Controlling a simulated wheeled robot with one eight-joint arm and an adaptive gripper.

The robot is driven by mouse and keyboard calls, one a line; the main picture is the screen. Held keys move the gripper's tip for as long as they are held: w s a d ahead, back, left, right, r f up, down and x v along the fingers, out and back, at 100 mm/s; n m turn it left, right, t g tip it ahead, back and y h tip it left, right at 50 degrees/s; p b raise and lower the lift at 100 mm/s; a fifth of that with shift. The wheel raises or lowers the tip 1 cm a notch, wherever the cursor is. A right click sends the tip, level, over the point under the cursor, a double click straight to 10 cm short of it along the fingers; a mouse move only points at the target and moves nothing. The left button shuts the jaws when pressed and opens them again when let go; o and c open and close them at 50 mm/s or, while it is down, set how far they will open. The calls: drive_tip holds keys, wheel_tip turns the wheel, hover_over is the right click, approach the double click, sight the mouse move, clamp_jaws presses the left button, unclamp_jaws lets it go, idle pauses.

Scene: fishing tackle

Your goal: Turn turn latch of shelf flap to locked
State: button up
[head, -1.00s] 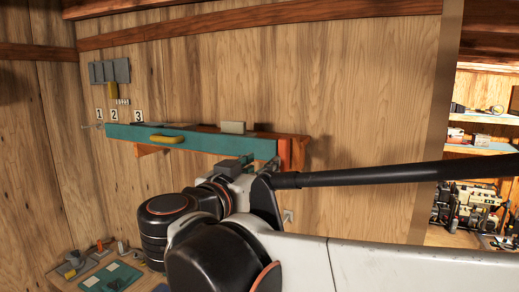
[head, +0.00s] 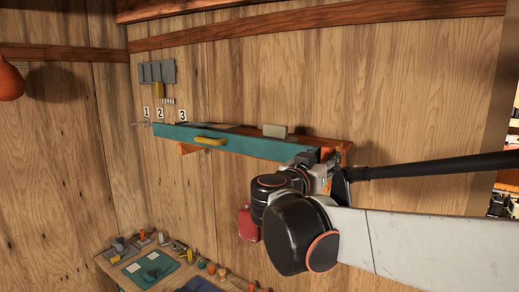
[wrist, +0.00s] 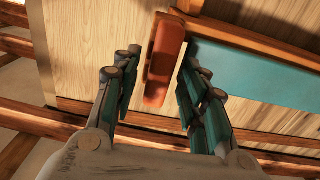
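The shelf flap (head: 240,143) is a long teal board with a yellow handle (head: 210,141), along the front of a wooden wall shelf. It also shows at the right of the wrist view (wrist: 265,80). The turn latch (wrist: 163,75) is an orange-red bar beside the flap's end, running lengthwise between my fingers in the wrist view. My gripper (wrist: 160,72) is open, one finger on each side of the latch, with visible gaps. In the head view my gripper (head: 325,160) is at the flap's right end and mostly hides the latch.
A pale block (head: 275,131) sits on the shelf. Number tags and grey plates (head: 157,71) are on the wall at left. A bench (head: 112,268) with a green mat and small tackle stands below. A red object (head: 248,222) shows behind my arm.

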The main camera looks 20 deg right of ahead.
clamp_jaws()
drive_tip(key=shift+n, duration=0.3)
drive_tip(key=n, duration=0.2)
drive_tip(key=n+b, duration=0.1)
drive_tip(key=n, duration=0.1)
drive_tip(key=shift+w+a+f, duration=0.1)
drive_tip(key=shift+w+a, duration=0.05)
drive_tip(key=n+b, duration=0.1)
drive_tip(key=n, duration=0.4)
drive_tip(key=shift+w+f, duration=0.1)
drive_tip(key=shift+w+a+f+n+b, duration=0.15)
drive_tip(key=shift+n+b, duration=0.35)
drive_tip(key=shift+n, duration=1.55)
drive_tip(key=shift+s+f+n+b, duration=0.1)
drive_tip(key=shift+n+b, duration=0.35)
drive_tip(key=shift+n, duration=1.6)
